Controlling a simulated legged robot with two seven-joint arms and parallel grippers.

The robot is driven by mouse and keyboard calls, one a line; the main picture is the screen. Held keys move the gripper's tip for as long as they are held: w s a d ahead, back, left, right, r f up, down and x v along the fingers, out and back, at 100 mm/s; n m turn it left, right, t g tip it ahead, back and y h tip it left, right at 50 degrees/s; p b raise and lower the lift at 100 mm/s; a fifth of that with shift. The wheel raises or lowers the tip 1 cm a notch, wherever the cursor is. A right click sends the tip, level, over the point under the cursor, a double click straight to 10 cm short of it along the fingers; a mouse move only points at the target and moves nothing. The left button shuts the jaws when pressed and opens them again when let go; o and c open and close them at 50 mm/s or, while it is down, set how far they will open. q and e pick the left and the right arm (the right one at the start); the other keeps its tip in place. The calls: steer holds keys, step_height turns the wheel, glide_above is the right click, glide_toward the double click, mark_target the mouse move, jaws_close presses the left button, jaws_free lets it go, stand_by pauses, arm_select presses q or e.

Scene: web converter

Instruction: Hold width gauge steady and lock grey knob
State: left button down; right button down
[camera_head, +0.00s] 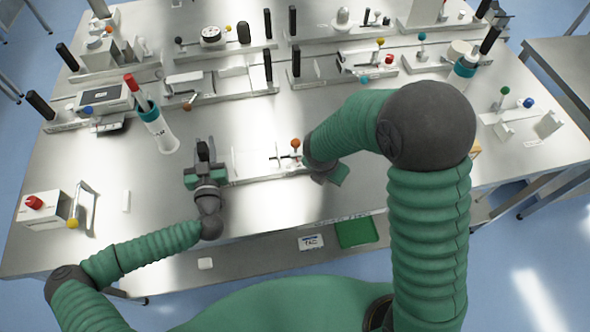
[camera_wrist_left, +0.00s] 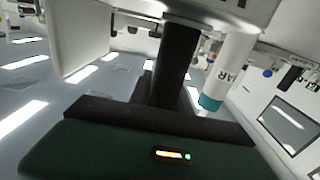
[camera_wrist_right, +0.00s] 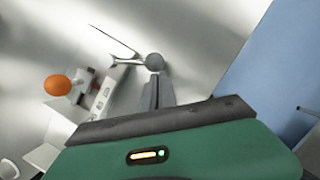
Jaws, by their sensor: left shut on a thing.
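The width gauge (camera_head: 250,178) is a pale rail lying near the front middle of the table, with an upright black handle (camera_head: 203,150) at its left end. My left gripper (camera_head: 203,172) is shut on that handle; the dark grip fills the middle of the left wrist view (camera_wrist_left: 176,65). At the rail's right end is an orange ball (camera_head: 295,143), also in the right wrist view (camera_wrist_right: 57,85). The grey knob (camera_wrist_right: 155,62) is round and sits at the tips of my right gripper (camera_wrist_right: 158,85). Whether the fingers clasp it is unclear.
Several similar rail fixtures fill the back of the table (camera_head: 130,215). A white bottle with a teal collar (camera_head: 155,128) stands behind my left gripper. A box with a red button (camera_head: 42,208) is at the left. A green tray (camera_head: 356,232) lies below the front edge.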

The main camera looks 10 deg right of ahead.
arm_select(q)
steer(key=shift+s+f, duration=0.1)
steer(key=shift+f, duration=0.45)
arm_select(e)
steer(key=shift+d, duration=0.25)
steer(key=s+a, duration=0.2)
steer(key=s, duration=0.1)
steer(key=shift+a+r, duration=0.35)
steer(key=shift+a, duration=0.05)
steer(key=v, duration=1)
arm_select(q)
steer(key=shift+r+p, duration=0.35)
steer(key=shift+p, duration=0.2)
arm_select(e)
steer(key=shift+r, duration=0.5)
arm_select(q)
steer(key=c, duration=1.5)
jaws_free()
steer(key=o, duration=0.4)
steer(key=shift+w+a+r, duration=0.1)
steer(key=shift+w, duration=0.15)
arm_select(e)
steer(key=shift+w, duration=0.1)
